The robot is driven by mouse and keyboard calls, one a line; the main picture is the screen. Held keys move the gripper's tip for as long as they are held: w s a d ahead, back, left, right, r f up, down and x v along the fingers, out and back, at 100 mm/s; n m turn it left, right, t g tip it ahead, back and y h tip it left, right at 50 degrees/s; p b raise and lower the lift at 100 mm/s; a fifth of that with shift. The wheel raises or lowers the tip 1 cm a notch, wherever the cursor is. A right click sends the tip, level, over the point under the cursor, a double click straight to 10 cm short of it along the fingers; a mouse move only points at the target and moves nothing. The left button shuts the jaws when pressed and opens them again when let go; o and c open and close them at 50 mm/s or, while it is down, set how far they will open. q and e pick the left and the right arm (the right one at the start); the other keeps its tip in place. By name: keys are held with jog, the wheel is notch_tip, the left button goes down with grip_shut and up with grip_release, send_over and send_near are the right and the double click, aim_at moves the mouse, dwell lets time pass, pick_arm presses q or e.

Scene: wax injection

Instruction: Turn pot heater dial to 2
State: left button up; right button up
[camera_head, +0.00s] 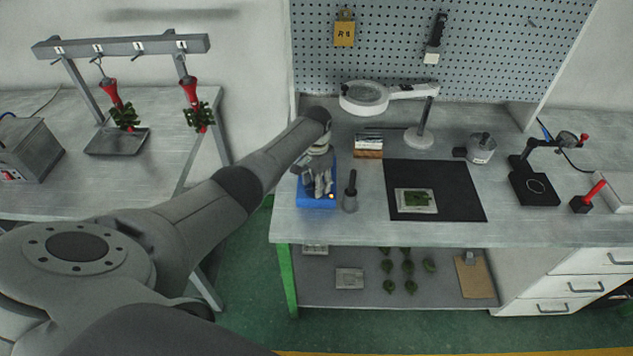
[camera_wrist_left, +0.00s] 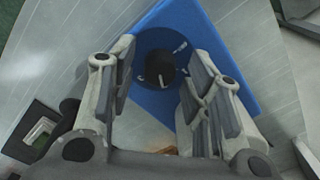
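The pot heater is a blue box (camera_head: 317,201) near the left end of the workbench, with a small orange light at its front right. In the left wrist view the blue box (camera_wrist_left: 222,18) has a round dark plate with a black dial knob (camera_wrist_left: 160,68) and white marks; the numbers cannot be read. My left gripper (camera_head: 321,187) points down over the box. In the wrist view its fingers (camera_wrist_left: 161,92) stand apart, one on each side of the knob, with gaps between them and it. In the head view the gripper hides the dial. My right gripper is not in view.
A dark tool in a holder (camera_head: 350,194) stands just right of the box. A black mat (camera_head: 455,178) with a green-centred plate (camera_head: 416,201) lies farther right.

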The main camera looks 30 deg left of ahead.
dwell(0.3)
pick_arm(q)
notch_tip(320, 180, up, 12)
dwell(0.5)
dwell(0.4)
